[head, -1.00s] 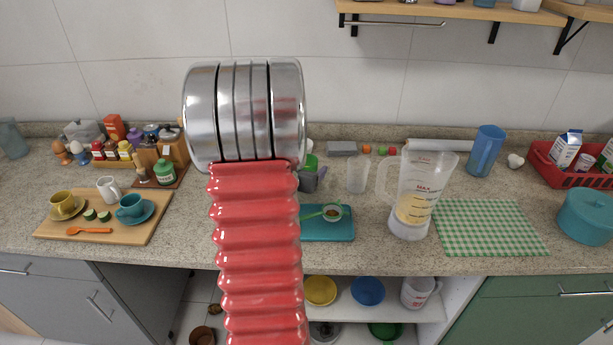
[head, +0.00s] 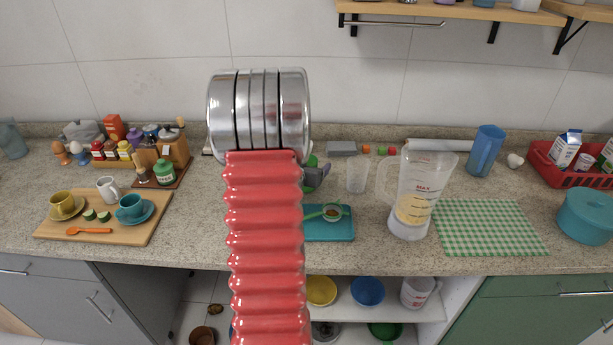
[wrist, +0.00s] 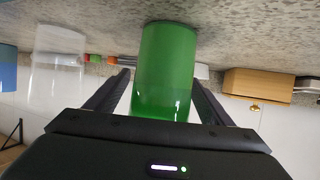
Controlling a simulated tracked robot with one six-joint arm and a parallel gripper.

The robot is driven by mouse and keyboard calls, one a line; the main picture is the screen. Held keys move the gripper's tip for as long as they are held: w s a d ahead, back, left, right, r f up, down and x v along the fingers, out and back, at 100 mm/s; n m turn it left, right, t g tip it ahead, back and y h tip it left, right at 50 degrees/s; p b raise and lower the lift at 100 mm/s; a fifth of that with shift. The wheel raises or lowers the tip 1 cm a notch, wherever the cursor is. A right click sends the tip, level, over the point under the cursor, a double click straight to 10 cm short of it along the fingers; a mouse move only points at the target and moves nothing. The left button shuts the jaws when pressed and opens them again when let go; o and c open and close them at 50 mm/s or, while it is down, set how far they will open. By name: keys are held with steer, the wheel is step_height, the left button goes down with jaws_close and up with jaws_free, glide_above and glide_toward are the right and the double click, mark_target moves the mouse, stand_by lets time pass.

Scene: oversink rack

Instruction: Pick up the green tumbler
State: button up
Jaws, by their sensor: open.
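The green tumbler (wrist: 167,62) fills the middle of the wrist view, which is upside down, with the counter at the top. My gripper (wrist: 162,80) is open, with one dark finger on each side of the tumbler. Small gaps seem to show beside it; I cannot tell whether either finger touches. In the head view, a bit of the green tumbler (head: 312,160) shows just right of my red arm. The arm hides most of that area and my fingers.
A clear measuring cup (head: 357,175) and a blender jug (head: 411,195) stand to the right. A teal board (head: 335,232) with a green scoop lies in front. A wooden box (wrist: 256,83) shows in the wrist view. A checked cloth (head: 488,227) lies farther right.

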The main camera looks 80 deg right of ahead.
steer(key=shift+c, duration=0.4)
steer(key=c, duration=1)
steer(key=shift+r, duration=0.15)
steer(key=shift+c, duration=0.2)
step_height(320, 180, up, 10)
stand_by(0.4)
